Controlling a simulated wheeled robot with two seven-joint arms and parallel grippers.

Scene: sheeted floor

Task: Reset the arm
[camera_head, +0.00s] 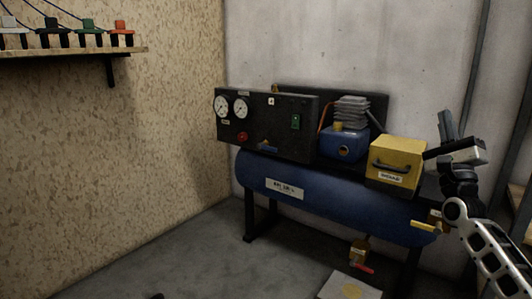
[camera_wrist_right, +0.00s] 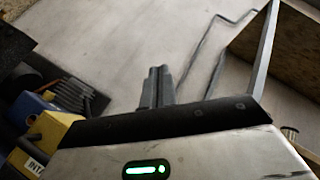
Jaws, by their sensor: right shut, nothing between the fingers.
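My right arm (camera_head: 490,250) comes in from the lower right in the head view and is bent upward. My right gripper (camera_head: 446,124) is raised at the right, its fingers pointing up and shut with nothing between them. In the head view it overlaps the space just right of a yellow box. In the right wrist view the closed fingers (camera_wrist_right: 157,86) stand together against the pale wall, touching nothing. My left gripper is not in view.
A blue compressor tank (camera_head: 330,205) stands against the wall, with a black gauge panel (camera_head: 265,125), a blue motor (camera_head: 343,145) and the yellow box (camera_head: 396,165) on top. A shelf (camera_head: 70,54) is at upper left. Open floor (camera_head: 200,262) lies in front.

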